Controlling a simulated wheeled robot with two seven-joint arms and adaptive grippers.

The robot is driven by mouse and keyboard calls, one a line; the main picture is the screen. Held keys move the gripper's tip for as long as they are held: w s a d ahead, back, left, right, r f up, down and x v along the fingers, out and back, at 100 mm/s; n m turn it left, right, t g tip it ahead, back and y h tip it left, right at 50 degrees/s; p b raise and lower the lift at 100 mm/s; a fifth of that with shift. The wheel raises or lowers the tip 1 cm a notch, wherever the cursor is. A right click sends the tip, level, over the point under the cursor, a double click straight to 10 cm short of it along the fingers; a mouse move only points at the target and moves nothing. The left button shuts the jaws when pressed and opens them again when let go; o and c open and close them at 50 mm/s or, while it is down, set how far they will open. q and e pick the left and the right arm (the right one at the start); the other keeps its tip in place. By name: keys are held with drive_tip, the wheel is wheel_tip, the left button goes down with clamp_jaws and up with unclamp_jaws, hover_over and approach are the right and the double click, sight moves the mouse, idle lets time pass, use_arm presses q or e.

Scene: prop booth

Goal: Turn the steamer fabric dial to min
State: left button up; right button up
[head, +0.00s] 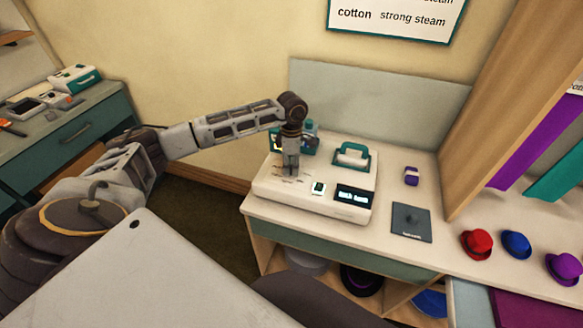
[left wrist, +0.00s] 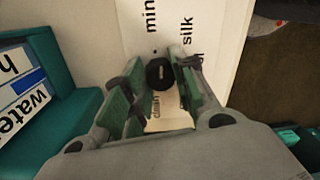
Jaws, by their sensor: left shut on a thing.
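The white steamer base (head: 262,191) stands on the counter. The fabric dial (left wrist: 160,74) is a small dark round knob, seen in the left wrist view with a faint pale mark on top; I cannot tell which label it points to. The printed word min (left wrist: 152,17) is beyond it, with silk (left wrist: 187,28) to the right; other labels are partly covered by my fingers. My left gripper (head: 290,172) points down onto the base and is shut on the dial, which it hides in the head view. My right gripper is not in view.
A teal-handled steamer head (head: 352,157) stands at the base's back right. A small switch (head: 318,188) and dark display (head: 353,195) are at the front. A teal water tank (left wrist: 62,72) is close beside my gripper. A grey pad (head: 411,222) and hats (head: 477,244) lie to the right.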

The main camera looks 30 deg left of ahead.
sight(291, 166)
use_arm(q)
drive_tip(key=shift+n, duration=1.2)
drive_tip(key=shift+r, duration=0.1)
drive_tip(key=o, duration=1.1)
drive_tip(key=shift+c, duration=0.2)
wheel_tip(291, 166, up, 12)
drive_tip(key=shift+w+a, duration=0.25)
drive_tip(key=shift+w, duration=0.05)
